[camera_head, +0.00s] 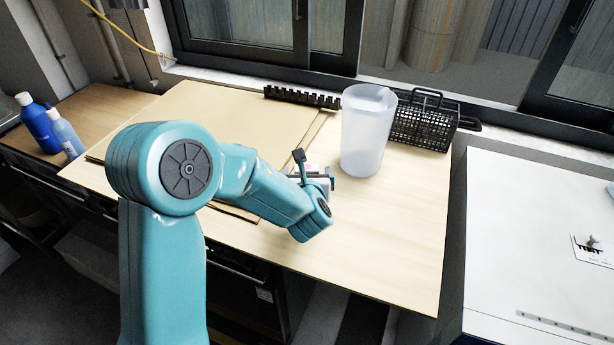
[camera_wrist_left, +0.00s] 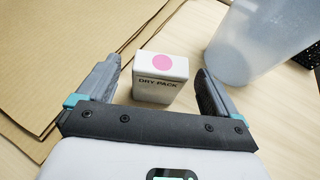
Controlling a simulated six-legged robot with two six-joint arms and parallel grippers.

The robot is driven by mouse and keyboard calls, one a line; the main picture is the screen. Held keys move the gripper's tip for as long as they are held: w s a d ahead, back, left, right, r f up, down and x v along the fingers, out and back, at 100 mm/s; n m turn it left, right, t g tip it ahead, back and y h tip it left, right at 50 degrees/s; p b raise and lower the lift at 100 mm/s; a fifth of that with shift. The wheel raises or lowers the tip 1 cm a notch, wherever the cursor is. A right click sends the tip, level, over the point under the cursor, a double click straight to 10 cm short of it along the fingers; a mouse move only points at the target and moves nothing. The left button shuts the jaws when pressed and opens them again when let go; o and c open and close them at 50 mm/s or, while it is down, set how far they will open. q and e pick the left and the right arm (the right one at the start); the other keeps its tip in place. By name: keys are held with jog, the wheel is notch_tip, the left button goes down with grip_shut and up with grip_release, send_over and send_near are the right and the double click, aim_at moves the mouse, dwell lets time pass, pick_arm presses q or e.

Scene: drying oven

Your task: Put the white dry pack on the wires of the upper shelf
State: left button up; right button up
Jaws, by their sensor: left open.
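The white dry pack (camera_wrist_left: 160,85) is a small box with a pink dot on top and "DRY PACK" on its side. It stands on the wooden worktop between the two fingers of my left gripper (camera_wrist_left: 157,88), with gaps on both sides. In the head view my left gripper (camera_head: 312,172) is low over the worktop, and the pack is mostly hidden by it and my arm. My left gripper is open. My right gripper is out of view. No wire shelf shows in either view.
A tall translucent container (camera_head: 366,135) stands just right of my left gripper. A black wire basket (camera_head: 424,122) and a black rack (camera_head: 302,97) are at the back. Flat cardboard (camera_head: 215,110) covers the worktop's left. The worktop's front right (camera_head: 390,245) is clear.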

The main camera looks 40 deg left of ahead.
aim_at(307, 169)
pick_arm(q)
jog(key=p+x, duration=0.1)
jog(key=x, duration=0.3)
jog(key=shift+w+a+f, duration=0.1)
jog(key=shift+w+f, duration=0.05)
jog(key=shift+f, duration=0.05)
jog(key=c, duration=1.2)
jog(key=shift+r, duration=0.65)
notch_tip(307, 169, up, 19)
jog(key=p, duration=0.1)
jog(key=shift+p, duration=0.3)
